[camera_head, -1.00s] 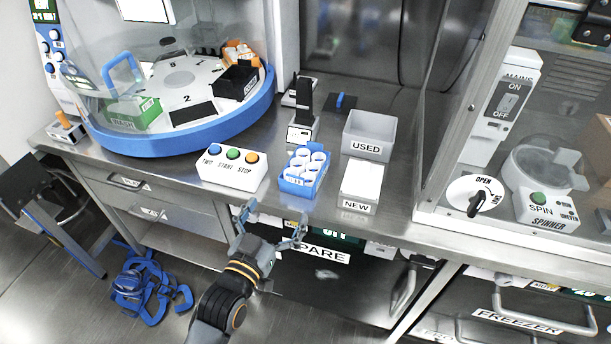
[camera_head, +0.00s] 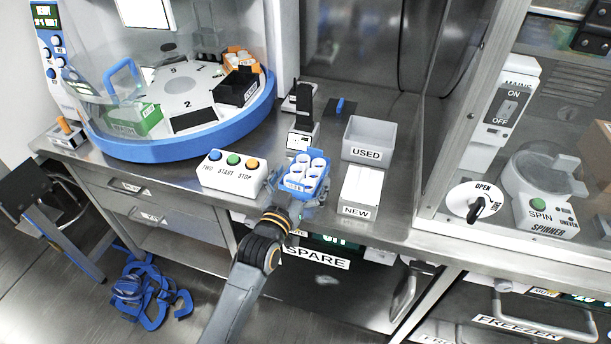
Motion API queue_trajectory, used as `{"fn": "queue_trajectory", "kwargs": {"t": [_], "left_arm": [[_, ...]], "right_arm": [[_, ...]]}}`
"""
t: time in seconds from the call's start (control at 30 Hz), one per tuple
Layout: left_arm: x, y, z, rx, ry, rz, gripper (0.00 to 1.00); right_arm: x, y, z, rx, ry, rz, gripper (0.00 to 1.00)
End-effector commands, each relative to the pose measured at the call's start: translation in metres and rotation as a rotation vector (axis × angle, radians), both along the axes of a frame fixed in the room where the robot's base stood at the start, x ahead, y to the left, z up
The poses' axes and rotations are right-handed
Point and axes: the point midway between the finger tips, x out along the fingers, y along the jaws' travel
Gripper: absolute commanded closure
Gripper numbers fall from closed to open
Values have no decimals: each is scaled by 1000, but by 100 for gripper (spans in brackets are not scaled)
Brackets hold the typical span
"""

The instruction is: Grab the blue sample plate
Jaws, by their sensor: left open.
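The blue sample plate (camera_head: 307,176), a small blue rack with several white round wells, sits near the front edge of the steel counter, between the button box and the white NEW box. My left gripper (camera_head: 291,192) is at the plate's near side, with its fingers spread beside it. It is open. The plate hides parts of the fingers, so I cannot tell whether they touch it. My right gripper is not in view.
The button box (camera_head: 232,174) stands close left of the plate. The NEW box (camera_head: 359,191) and grey USED bin (camera_head: 368,139) stand to the right. A small black-and-white device (camera_head: 302,128) stands behind. A blue-rimmed carousel (camera_head: 175,146) fills the back left.

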Motion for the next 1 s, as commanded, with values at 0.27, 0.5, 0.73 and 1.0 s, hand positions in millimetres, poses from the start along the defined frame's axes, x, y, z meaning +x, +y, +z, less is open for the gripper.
{"fn": "queue_trajectory", "kwargs": {"t": [0.27,0.5,0.73,1.0], "left_arm": [[0,0,0,0,0,0,22],[0,0,0,0,-1,0,54],[0,0,2,-1,-2,0,54],[0,0,35,-4,-7,1,54]], "right_arm": [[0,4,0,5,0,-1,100],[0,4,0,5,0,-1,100],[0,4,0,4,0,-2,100],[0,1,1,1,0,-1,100]]}}
